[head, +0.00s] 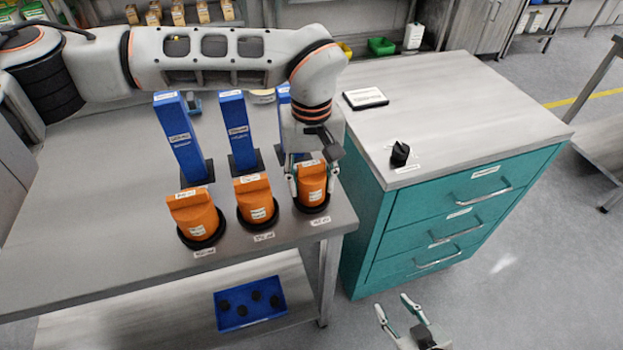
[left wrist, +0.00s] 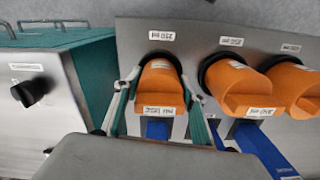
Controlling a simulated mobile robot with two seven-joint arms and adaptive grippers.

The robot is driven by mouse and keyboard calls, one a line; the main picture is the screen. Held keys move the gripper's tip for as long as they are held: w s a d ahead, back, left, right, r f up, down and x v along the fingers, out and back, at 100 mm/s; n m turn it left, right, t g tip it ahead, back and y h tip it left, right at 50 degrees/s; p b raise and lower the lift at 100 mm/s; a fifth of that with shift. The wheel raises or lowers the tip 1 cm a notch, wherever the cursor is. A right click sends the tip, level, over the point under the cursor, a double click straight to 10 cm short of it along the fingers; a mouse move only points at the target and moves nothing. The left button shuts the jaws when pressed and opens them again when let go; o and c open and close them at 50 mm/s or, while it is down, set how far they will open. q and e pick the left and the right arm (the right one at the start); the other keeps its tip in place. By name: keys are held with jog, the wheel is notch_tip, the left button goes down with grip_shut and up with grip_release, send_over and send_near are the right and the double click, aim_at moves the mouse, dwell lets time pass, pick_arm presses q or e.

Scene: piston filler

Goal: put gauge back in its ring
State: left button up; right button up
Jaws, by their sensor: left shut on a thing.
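Three orange gauges with white labels stand along the front of the grey table, each base at a black ring. My left gripper (head: 311,184) comes down from above and is shut on the right-hand gauge (head: 313,188), one finger on each side. In the left wrist view this held gauge (left wrist: 160,87) is between the fingers, with its black ring (left wrist: 160,57) behind it. I cannot tell whether it is fully seated. The middle gauge (head: 256,199) and left gauge (head: 196,213) stand untouched. My right gripper (head: 404,309) is open and empty, low in front of the drawer cabinet.
Blue labelled uprights (head: 181,138) stand behind the gauges. A teal drawer cabinet (head: 445,215) to the right carries a black knob (head: 399,154) and a framed label (head: 366,98). A blue tray (head: 225,322) with several black pieces lies on the lower shelf.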

pick_arm(q)
jog(key=o, duration=1.3)
jog(key=shift+o, duration=0.2)
notch_tip(320, 180, up, 12)
jog(key=shift+f, duration=0.15)
jog(key=shift+r, duration=0.3)
